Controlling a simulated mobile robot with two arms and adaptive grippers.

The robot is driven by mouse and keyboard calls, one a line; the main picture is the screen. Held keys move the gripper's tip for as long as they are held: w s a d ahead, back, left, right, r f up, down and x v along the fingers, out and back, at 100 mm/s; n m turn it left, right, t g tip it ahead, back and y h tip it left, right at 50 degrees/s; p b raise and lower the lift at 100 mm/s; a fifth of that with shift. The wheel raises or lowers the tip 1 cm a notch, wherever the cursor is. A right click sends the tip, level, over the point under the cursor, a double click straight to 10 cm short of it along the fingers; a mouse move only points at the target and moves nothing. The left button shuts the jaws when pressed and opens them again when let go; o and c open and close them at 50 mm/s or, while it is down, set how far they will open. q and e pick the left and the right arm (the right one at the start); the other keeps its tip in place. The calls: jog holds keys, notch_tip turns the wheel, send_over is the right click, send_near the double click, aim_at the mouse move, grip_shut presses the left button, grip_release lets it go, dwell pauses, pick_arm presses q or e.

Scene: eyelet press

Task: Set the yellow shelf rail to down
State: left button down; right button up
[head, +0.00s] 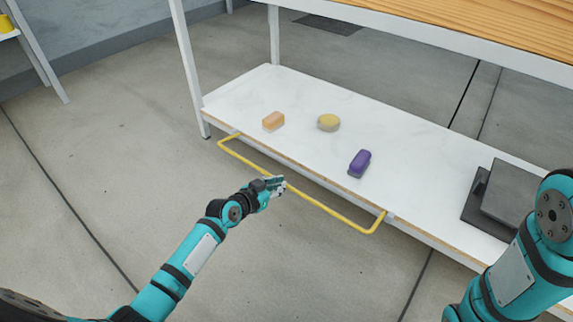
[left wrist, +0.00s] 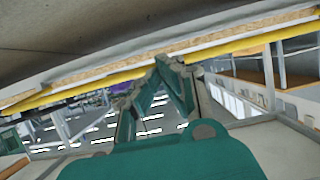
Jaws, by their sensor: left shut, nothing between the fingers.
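The yellow shelf rail (head: 335,213) is a long bar with bent ends, joined to the front edge of the low white shelf (head: 420,185). It stands out from that edge toward me, roughly level with the shelf or a little under it. My left gripper (head: 281,184) is at the middle of the rail and covers a short piece of it. In the left wrist view the rail (left wrist: 95,85) crosses behind the closed fingertips (left wrist: 172,62). They are shut and hold nothing; whether they touch the rail I cannot tell. My right gripper is out of view.
On the low shelf are an orange block (head: 273,120), a yellow round piece (head: 328,122), a purple block (head: 360,162) and a dark grey press-like device (head: 508,192). A wooden tabletop (head: 480,25) overhangs the shelf. The floor (head: 130,150) left of the rail is clear.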

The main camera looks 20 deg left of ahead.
pick_arm(q)
jog(key=shift+s+f, duration=0.15)
jog(key=shift+f, duration=0.45)
